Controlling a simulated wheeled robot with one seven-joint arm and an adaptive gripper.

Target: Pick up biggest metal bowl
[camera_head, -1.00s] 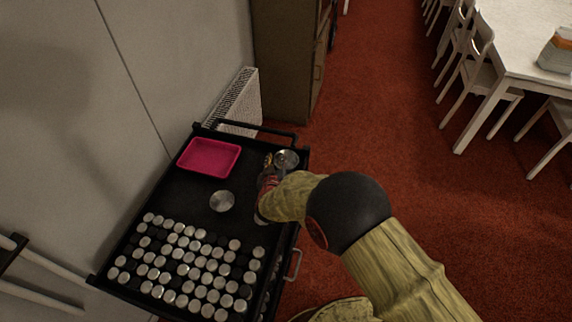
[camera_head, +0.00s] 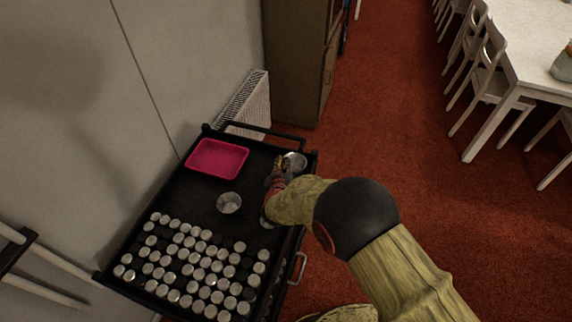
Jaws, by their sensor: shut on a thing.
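A round metal bowl (camera_head: 296,160) is at the far right corner of the black cart top (camera_head: 189,199). My gripper (camera_head: 284,168) is at its left near edge and is shut on it. The fingers are small and dark, and part of the bowl's near side is hidden behind them. I cannot tell whether the bowl is clear of the surface. A second shallow metal bowl (camera_head: 229,203) sits in the middle of the cart top. A third pale metal piece (camera_head: 266,223) is mostly hidden by my arm.
A pink tray (camera_head: 217,159) lies at the cart's far left. Many small metal-topped round containers (camera_head: 190,267) fill the near part. A rail (camera_head: 262,134) runs along the far edge. A wall and radiator (camera_head: 244,103) are at left, a cabinet (camera_head: 294,62) behind.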

